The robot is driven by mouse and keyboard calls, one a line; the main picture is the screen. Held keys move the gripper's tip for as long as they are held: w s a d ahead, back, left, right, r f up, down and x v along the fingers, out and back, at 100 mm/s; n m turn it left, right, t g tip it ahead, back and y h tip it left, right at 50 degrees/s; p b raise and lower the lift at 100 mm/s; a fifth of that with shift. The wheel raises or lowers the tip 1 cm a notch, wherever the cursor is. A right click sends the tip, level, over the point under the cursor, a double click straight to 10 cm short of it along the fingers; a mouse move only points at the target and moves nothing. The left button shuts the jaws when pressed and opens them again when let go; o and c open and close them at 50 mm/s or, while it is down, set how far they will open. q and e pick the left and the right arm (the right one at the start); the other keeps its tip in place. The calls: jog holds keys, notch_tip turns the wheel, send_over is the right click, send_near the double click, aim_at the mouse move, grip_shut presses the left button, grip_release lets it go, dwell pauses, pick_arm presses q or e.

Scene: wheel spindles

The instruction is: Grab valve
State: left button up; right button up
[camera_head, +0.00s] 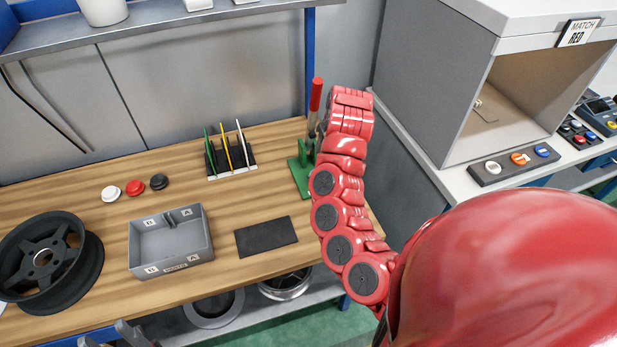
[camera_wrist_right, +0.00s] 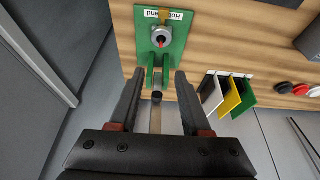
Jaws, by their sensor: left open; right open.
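No part is plainly marked as a valve. A green stand (camera_head: 301,172) with an upright red handle (camera_head: 316,95) is at the bench's right end, partly behind my right arm.
The wooden bench holds a black wheel (camera_head: 50,262), a grey tray (camera_head: 171,243), a dark mat (camera_head: 266,237), a rack (camera_head: 230,165) with coloured plates, and small discs (camera_head: 134,188). A grey cabinet (camera_head: 430,85) stands to the right. A shelf (camera_head: 190,27) overhangs the back.

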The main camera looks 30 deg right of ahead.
jog(key=b+x, duration=0.2)
jog(key=x, duration=1)
jog(key=shift+w+d, duration=0.1)
jog(key=shift+d, duration=0.05)
jog(key=shift+w+p, duration=0.1)
jog(key=shift+p, duration=0.3)
jog(key=p+x, duration=0.1)
jog(key=x, duration=0.2)
jog(key=shift+a+f, duration=0.3)
jog(key=shift+w+d+f, duration=0.2)
jog(key=shift+f, duration=0.45)
grip_shut()
